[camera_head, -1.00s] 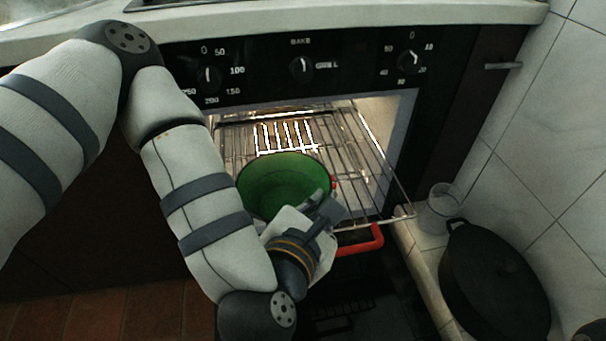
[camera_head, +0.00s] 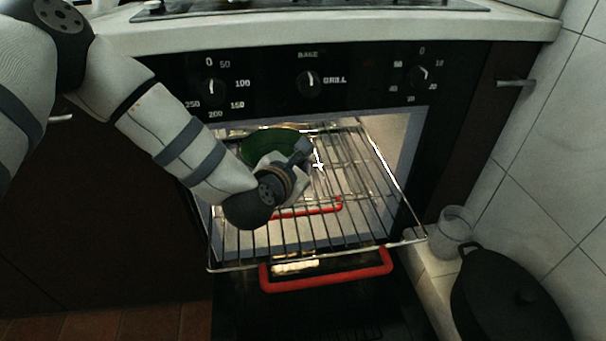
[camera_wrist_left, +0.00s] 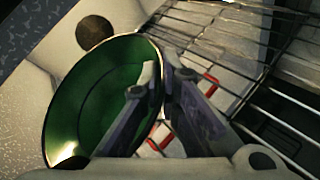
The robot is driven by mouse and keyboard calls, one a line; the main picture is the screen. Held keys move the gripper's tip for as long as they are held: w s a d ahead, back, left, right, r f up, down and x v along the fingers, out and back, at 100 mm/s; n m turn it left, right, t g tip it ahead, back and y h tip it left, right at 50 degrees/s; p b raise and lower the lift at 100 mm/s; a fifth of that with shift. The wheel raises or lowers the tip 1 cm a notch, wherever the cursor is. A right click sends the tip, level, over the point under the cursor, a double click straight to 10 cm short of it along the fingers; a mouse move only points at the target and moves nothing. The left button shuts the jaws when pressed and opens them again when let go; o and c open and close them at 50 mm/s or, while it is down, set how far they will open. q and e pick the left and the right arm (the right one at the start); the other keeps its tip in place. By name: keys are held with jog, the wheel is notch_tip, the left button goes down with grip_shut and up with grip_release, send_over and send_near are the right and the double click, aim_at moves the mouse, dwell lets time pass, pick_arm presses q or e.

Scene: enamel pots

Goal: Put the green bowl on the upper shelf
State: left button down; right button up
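The green bowl (camera_head: 272,143) is at the oven opening, over the left back part of the upper shelf. The upper shelf is a wire rack (camera_head: 340,246), pulled partly out of the oven. My left gripper (camera_head: 302,158) is at the bowl's near right rim. In the left wrist view, the bowl (camera_wrist_left: 92,105) has its rim between the two fingers of my left gripper (camera_wrist_left: 160,85), one inside and one outside. The fingers hide part of the rim. I cannot tell whether the bowl touches the rack. My right gripper is not in view.
A red handle (camera_head: 328,280) shows below the rack's front edge, and another red bar (camera_head: 310,210) shows through the wires. A black lidded pot (camera_head: 510,300) and a clear glass (camera_head: 454,228) stand at the right by the tiled wall. The rack's right half is bare.

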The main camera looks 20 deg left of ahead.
pick_arm(q)
notch_tip(320, 180, down, 2)
jog(key=shift+f, duration=0.25)
jog(key=shift+w+a+f+b, duration=0.1)
jog(key=shift+w+f+b, duration=0.1)
jog(key=shift+f+b, duration=0.15)
jog(key=shift+r, duration=0.2)
jog(key=shift+f, duration=0.2)
jog(key=c, duration=1.8)
grip_release()
